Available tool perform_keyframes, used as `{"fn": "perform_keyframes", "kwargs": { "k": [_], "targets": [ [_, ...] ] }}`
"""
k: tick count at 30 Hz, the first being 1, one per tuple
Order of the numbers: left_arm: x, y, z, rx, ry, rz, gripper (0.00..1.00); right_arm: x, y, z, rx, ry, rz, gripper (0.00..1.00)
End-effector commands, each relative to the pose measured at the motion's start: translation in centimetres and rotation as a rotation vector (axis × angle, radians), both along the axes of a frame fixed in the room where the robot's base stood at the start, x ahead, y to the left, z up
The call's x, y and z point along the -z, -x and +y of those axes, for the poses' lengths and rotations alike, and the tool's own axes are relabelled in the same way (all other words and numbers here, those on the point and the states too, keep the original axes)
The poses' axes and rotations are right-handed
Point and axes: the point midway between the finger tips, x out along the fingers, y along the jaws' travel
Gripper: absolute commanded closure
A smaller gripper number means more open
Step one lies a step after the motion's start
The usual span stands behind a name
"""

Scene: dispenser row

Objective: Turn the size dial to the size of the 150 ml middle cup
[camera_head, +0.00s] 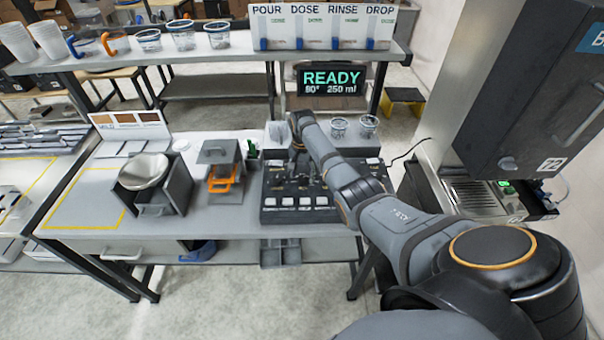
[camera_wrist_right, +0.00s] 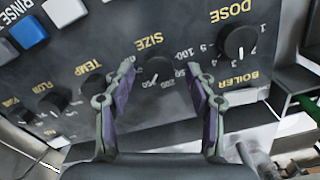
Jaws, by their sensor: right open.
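The size dial (camera_wrist_right: 158,71) is a black knob on the dark control panel (camera_head: 315,185), below the upside-down SIZE label in the right wrist view. Its number marks are partly hidden and too small to read surely. My right gripper (camera_wrist_right: 160,74) is open, with one finger on each side of the dial; whether they touch it I cannot tell. In the head view my right gripper (camera_head: 297,150) is over the panel, largely hidden by my arm. The display (camera_head: 332,80) reads READY, 80° and 250 ml. Three clear cups, the middle one (camera_head: 182,35) included, stand on the shelf.
The dose dial (camera_wrist_right: 239,43) and temp dial (camera_wrist_right: 93,86) flank the size dial. Two clear containers (camera_head: 339,127) stand at the panel's back right.

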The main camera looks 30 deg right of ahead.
Motion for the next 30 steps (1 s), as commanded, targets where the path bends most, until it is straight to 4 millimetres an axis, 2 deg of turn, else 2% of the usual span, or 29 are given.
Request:
{"fn": "perform_keyframes", "kwargs": {
  "k": [1,4,11,23,30],
  "targets": [
    [-0.1,-0.7,0.1,0.001,-0.001,-0.010,0.60,0.4,0.0,0.0,0.000,0.000,0.001,0.44],
    [-0.1,-0.9,0.1,0.001,-0.002,-0.013,0.60,0.9,0.0,0.0,-0.001,0.001,-0.001,0.44],
    [0.0,0.9,0.1,0.000,-0.001,0.014,0.60,0.9,0.0,0.0,-0.001,0.001,-0.001,0.44],
    [0.1,1.1,0.1,0.000,-0.002,0.017,0.60,0.9,0.0,0.0,-0.001,0.001,-0.001,0.98],
    [-0.1,0.8,0.1,0.000,-0.001,0.012,0.60,0.8,0.0,0.0,-0.023,0.001,-0.001,0.98]
  ]
}}
